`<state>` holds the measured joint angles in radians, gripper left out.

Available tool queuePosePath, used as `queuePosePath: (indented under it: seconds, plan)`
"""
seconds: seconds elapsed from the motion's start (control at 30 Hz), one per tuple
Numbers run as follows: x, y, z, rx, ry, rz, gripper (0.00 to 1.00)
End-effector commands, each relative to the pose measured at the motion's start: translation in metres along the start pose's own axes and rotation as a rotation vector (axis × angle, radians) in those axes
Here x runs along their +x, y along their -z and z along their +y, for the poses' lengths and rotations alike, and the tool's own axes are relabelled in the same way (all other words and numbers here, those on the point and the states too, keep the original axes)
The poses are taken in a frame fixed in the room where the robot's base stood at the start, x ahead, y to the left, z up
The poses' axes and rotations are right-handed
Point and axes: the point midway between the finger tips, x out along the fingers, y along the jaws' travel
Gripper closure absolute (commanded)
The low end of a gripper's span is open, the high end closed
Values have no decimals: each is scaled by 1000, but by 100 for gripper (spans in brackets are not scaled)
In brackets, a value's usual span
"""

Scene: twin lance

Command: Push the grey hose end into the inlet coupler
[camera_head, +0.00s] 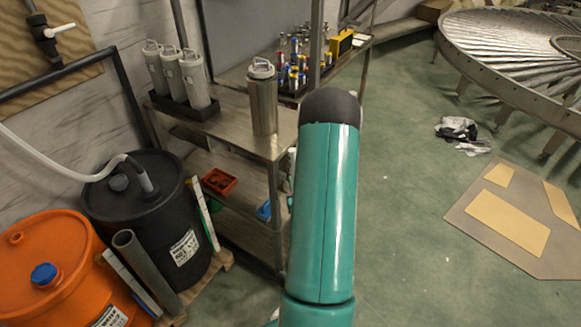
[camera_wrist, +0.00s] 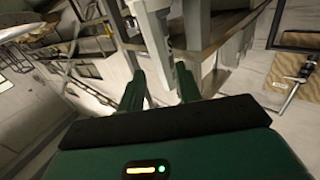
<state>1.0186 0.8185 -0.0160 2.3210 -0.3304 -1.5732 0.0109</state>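A pale hose (camera_head: 50,158) runs from the left edge to a dark bend and a grey tube end (camera_head: 146,180) standing in the top of a black drum (camera_head: 110,215). A dark fitting with a white lever (camera_head: 45,35) is on a wooden board at upper left; it also shows in the wrist view (camera_wrist: 305,68). I cannot tell whether it is the inlet coupler. My gripper (camera_wrist: 160,91) has its two green fingers apart in the wrist view. A pale, long shape (camera_wrist: 155,45) shows beyond the gap, with no clear contact. My arm hides the gripper in the head view.
An orange drum (camera_head: 45,270) and a leaning grey pipe (camera_head: 145,270) stand at lower left. A metal bench (camera_head: 235,130) holds several grey canisters and bottles. A floor mat (camera_head: 480,235) and a large round slatted structure (camera_head: 490,45) are at right.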

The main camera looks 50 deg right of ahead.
Motion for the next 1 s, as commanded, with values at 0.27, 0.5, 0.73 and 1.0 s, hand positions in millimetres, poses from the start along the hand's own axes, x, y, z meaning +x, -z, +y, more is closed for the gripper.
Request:
queuePosePath:
  seconds: [0.27,0.5,0.73,1.0]
  plan:
    - [35,0,-2,0,4,0,66]
    - [68,0,-4,2,5,1,66]
    - [90,0,-5,1,6,-1,66]
    - [90,0,-5,1,6,-1,83]
